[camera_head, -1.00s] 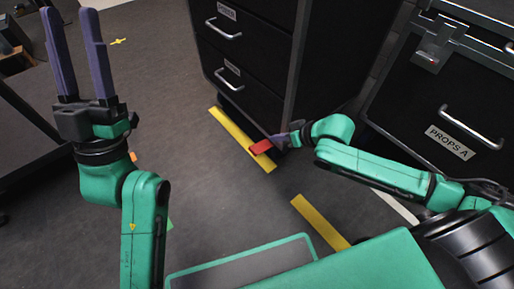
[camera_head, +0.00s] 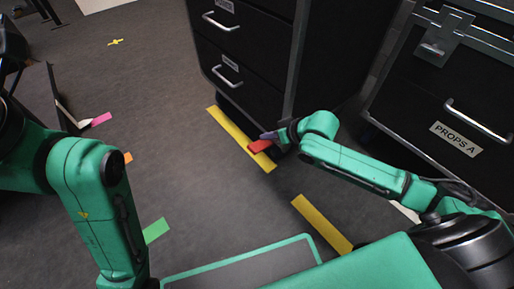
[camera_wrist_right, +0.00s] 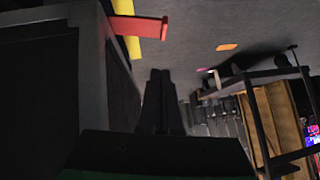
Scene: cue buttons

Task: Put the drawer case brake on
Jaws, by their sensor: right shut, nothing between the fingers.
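The black drawer case (camera_head: 243,108) stands at the top middle of the head view, with silver handles on its drawers. A red brake lever (camera_head: 259,146) sticks out low at its base, near the floor. In the right wrist view the red lever (camera_wrist_right: 138,26) shows at the top, beside the dark case side (camera_wrist_right: 45,95). My right gripper (camera_head: 269,136) is down beside the lever. Its fingers (camera_wrist_right: 160,73) are shut and empty, with the lever above them in the wrist picture. Whether they touch the lever I cannot tell. My left gripper's fingers are out of view.
Yellow tape strips (camera_head: 235,134) lie on the floor by the case. A second black case labelled PROPS A (camera_head: 410,110) stands at the right. A dark stand is at the far left. The floor (camera_head: 155,90) between is mostly clear, with small coloured markers.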

